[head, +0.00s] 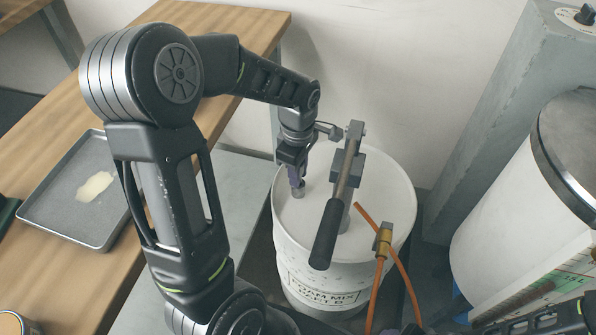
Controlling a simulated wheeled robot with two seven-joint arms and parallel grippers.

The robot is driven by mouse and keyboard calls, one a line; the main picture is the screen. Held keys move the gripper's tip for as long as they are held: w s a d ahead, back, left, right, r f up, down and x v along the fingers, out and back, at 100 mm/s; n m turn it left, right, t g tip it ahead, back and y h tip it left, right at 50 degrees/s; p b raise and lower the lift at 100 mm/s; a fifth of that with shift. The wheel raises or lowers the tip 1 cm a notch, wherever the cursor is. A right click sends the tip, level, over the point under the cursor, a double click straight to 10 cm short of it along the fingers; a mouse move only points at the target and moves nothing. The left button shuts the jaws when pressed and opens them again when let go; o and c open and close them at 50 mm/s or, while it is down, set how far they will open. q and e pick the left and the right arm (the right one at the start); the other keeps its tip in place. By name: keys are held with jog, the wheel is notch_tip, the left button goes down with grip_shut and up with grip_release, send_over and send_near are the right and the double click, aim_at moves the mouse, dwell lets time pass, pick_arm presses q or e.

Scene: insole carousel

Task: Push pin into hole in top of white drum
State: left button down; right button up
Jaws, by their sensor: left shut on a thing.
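The white drum (302,265) stands upright in the middle, with dark lettering low on its side. My left gripper (296,183) comes down over the left part of the drum's top. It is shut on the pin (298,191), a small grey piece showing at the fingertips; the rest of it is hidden. The pin is at or just above the drum's top; I cannot tell whether it touches. The hole is not visible.
A lever with a black handle (328,234) stands on the drum's top, close right of my left gripper. A brass fitting (382,240) with orange hoses is at the drum's front right. A metal tray (50,213) lies on the wooden table (55,285). A large white tank (510,205) stands right.

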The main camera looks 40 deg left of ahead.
pick_arm(q)
jog(key=shift+f+b, duration=0.4)
jog(key=shift+f, duration=0.1)
jog(key=shift+r, duration=0.15)
jog(key=shift+r+p, duration=0.4)
jog(key=shift+p, duration=0.1)
dwell(0.5)
